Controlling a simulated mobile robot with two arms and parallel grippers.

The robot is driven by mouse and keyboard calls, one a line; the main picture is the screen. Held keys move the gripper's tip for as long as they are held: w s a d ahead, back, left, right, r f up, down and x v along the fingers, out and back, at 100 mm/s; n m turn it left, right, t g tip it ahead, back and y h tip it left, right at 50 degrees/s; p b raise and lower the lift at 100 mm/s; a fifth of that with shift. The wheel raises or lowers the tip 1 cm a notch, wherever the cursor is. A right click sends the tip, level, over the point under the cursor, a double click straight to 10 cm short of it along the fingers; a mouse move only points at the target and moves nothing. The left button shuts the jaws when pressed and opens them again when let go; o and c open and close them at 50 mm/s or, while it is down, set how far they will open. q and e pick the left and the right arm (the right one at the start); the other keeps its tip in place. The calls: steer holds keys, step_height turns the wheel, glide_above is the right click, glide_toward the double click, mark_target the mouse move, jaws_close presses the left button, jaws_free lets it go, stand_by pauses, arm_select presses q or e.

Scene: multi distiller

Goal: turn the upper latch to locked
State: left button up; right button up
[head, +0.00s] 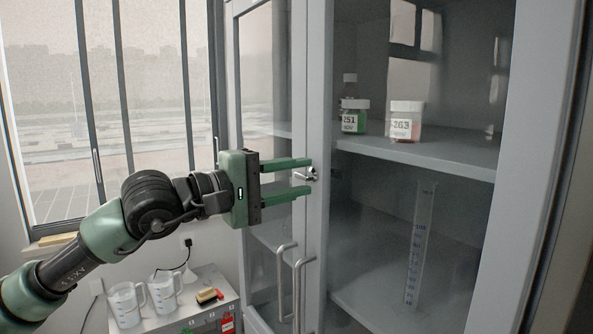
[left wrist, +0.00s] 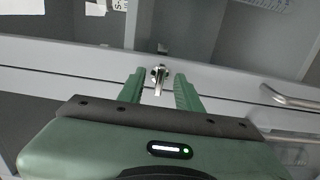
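The upper latch (head: 306,174) is a small silver turn-knob on the grey cabinet's door frame, above the two door handles. In the head view its lever points left. In the left wrist view the latch (left wrist: 158,76) shows between the two fingertips. My left gripper (head: 309,176) is open, its green fingers above and below the latch. I cannot tell whether either finger touches it. It also shows in the left wrist view (left wrist: 158,80), with a gap on each side of the latch. My right gripper is not in view.
The cabinet has two vertical bar handles (head: 291,285) below the latch. Behind the glass are labelled jars (head: 406,121) and a tall graduated cylinder (head: 419,245). A low bench (head: 165,318) with two beakers stands at the lower left, under the window.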

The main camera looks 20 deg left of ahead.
arm_select(q)
jaws_close()
